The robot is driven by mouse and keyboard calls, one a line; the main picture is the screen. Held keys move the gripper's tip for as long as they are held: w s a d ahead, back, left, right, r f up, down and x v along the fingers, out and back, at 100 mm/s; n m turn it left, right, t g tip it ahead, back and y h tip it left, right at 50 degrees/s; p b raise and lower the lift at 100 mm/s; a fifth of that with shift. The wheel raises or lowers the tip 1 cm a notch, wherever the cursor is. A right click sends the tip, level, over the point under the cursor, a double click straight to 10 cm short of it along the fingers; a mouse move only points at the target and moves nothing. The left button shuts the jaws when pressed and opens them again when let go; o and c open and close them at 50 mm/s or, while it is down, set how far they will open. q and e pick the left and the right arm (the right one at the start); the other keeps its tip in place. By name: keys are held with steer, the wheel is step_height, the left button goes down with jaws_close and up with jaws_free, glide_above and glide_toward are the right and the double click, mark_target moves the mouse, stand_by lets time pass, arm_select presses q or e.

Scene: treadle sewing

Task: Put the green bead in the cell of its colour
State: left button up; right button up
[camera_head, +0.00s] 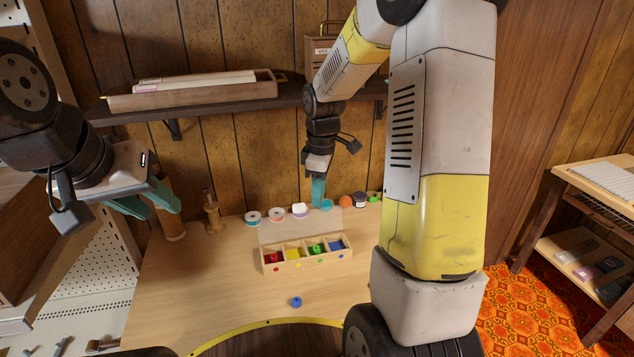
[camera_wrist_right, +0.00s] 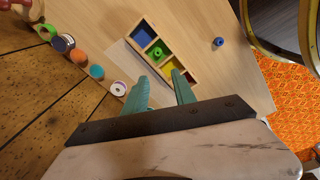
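The green bead (camera_head: 316,248) sits in the green cell of the wooden sorting box (camera_head: 308,262). In the right wrist view the green bead (camera_wrist_right: 158,51) lies inside the green cell of the box (camera_wrist_right: 153,36), between the blue and yellow cells. My right gripper (camera_head: 319,201) is above the back of the table, behind the box. In the right wrist view its teal fingers (camera_wrist_right: 160,84) are apart with nothing between them. My left gripper (camera_head: 150,208) hangs at the left of the table, fingers apart and empty, well away from the box.
A blue bead (camera_head: 296,302) lies on the table in front of the box. A red bead (camera_head: 274,257) is in the red cell. Several spools and round items, including an orange one (camera_head: 345,202), line the back. A thread stand (camera_head: 213,214) is back left.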

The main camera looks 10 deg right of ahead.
steer(key=s+a+r+m+t+y, duration=0.1)
steer(key=s+r+m+t, duration=0.1)
steer(key=s+r+m, duration=0.4)
steer(key=s+a+r+m+t+y, duration=0.1)
steer(key=s+r+m+t, duration=0.2)
steer(key=s+r+m, duration=0.3)
steer(key=s+r, duration=0.4)
steer(key=s, duration=0.5)
steer(key=shift+s+r, duration=0.3)
